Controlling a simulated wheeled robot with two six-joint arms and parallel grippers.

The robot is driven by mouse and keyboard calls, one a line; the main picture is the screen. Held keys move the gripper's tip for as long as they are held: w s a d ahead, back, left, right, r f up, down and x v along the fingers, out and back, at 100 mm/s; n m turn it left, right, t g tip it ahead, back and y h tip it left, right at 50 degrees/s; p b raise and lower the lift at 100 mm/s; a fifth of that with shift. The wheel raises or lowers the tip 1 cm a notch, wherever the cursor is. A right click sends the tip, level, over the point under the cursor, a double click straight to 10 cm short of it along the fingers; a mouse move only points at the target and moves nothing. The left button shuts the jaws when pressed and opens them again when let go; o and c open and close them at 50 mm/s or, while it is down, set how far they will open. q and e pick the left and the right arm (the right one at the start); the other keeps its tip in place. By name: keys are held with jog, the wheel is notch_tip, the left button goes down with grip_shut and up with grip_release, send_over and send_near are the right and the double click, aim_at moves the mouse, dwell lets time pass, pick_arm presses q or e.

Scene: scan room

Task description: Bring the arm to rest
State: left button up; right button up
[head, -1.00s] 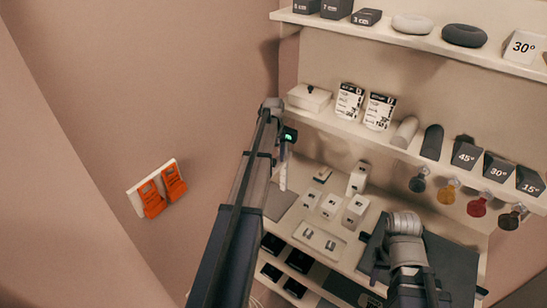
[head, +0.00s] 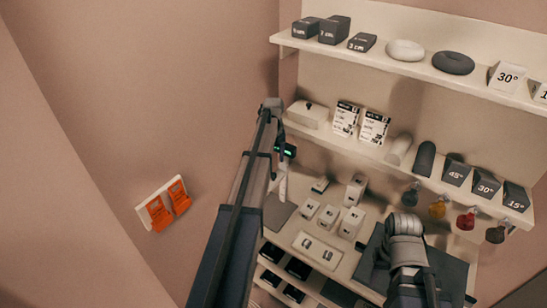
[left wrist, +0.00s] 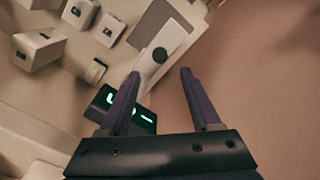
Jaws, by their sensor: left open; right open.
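My left arm (head: 235,220) reaches up from the bottom of the head view, in front of the left end of the shelf unit. Its gripper is mostly hidden behind the arm's end there. In the left wrist view my left gripper (left wrist: 158,77) is open, with two dark purple fingers apart and nothing between them. A small dark device with a green display (left wrist: 125,108) shows behind the left finger; it also shows in the head view (head: 286,150). My right arm (head: 407,250) shows as a grey rounded joint and dark link at lower right; its fingers do not show.
An upper shelf (head: 430,73) holds dark boxes, two rings and angle wedges. A middle shelf (head: 375,151) holds a white box, cards, rolls and wedges, with coloured tags below. A lower surface (head: 290,228) holds small white boxes. Orange-fronted wall pockets (head: 165,205) hang left on bare wall.

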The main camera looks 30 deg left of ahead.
dwell(0.4)
pick_arm(q)
jog(key=shift+d+f, duration=0.15)
jog(key=shift+d, duration=0.1)
jog(key=s+d+f+m+b, duration=0.3)
jog(key=s+d, duration=0.3)
jog(key=d, duration=0.4)
jog(key=s+d+f+m+b, duration=0.2)
jog(key=s+d+f+b, duration=0.15)
jog(key=s+d, duration=0.45)
jog(key=s+d+f+m+b, duration=0.3)
jog(key=s+d+b, duration=0.1)
jog(key=d, duration=0.8)
jog(key=s+d+f+m+y+b, duration=0.1)
jog(key=s+d+f+m+b, duration=0.1)
jog(key=s+d, duration=0.5)
jog(key=s+f+m, duration=0.1)
jog(key=s+m, duration=0.1)
jog(key=s, duration=0.1)
jog(key=shift+f+b, duration=0.15)
jog(key=shift+b, duration=0.2)
